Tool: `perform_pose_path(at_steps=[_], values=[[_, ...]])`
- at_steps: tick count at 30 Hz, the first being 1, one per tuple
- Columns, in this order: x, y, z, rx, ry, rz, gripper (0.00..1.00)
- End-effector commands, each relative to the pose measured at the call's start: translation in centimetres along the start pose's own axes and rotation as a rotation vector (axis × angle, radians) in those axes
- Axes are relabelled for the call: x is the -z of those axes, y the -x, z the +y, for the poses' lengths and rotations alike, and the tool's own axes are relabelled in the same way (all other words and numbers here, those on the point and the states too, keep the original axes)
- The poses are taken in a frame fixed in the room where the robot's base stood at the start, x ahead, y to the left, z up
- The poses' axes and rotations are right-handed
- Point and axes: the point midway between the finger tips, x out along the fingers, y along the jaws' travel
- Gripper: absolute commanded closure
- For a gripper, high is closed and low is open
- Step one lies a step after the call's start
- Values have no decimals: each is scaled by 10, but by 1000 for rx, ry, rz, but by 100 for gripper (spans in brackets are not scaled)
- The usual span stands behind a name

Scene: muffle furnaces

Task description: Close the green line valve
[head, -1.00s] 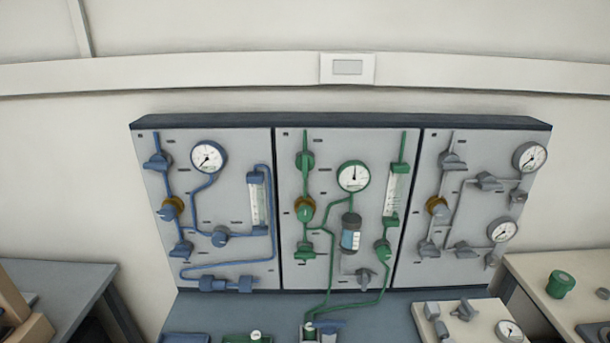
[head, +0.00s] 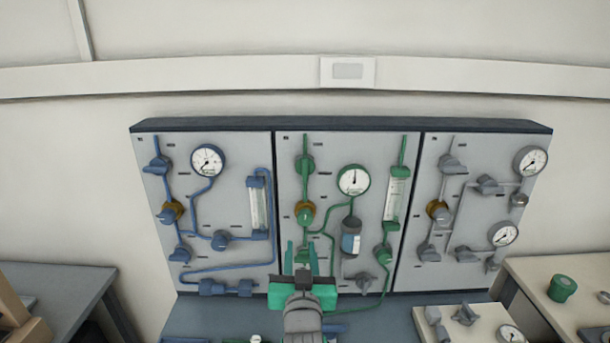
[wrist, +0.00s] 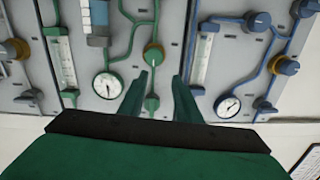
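The middle panel carries the green line. On its left pipe sit an upper green valve (head: 305,165), a green knob on a brass-coloured body (head: 305,213), and a lower green valve (head: 303,255), partly hidden behind my gripper. Another green valve (head: 382,253) is on the right pipe. I cannot tell which one the task means. My gripper (head: 301,246) is in front of the lower left part of this panel, fingers pointing up, apart and empty. In the wrist view, the panels appear upside down; the green knob (wrist: 153,56) shows between and beyond the open fingers (wrist: 161,75).
A blue-piped panel (head: 222,200) is on the left and a grey-piped panel (head: 470,200) on the right. The green line's gauge (head: 353,180) and a dark cylinder (head: 351,235) are close right of my gripper. A pale board with fittings (head: 465,321) lies at lower right.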

Motion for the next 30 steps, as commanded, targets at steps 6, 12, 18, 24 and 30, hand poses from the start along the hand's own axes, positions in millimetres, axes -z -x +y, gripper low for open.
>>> perform_pose_path(at_steps=[6,12,18,24,30], values=[[89,-16,-1,-11,43,29,70],[141,-17,-1,-24,70,39,70],[159,-18,-2,-31,79,39,70],[159,-38,-1,-31,80,35,70],[160,-74,0,-31,81,36,70]])
